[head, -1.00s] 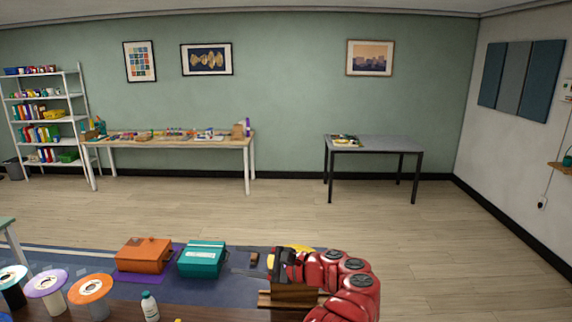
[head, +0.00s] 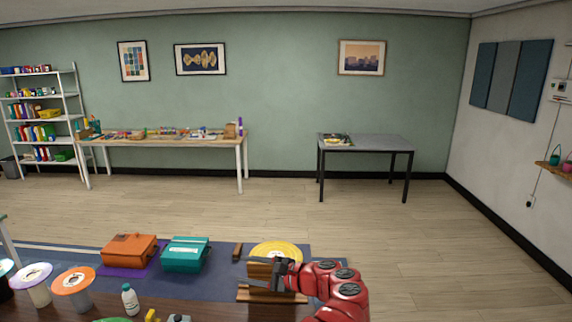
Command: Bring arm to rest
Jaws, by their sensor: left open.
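I see nothing held in the jaws.
A grey table (head: 378,143) and a wooden workbench (head: 160,142) stand far off. The floor between is clear.

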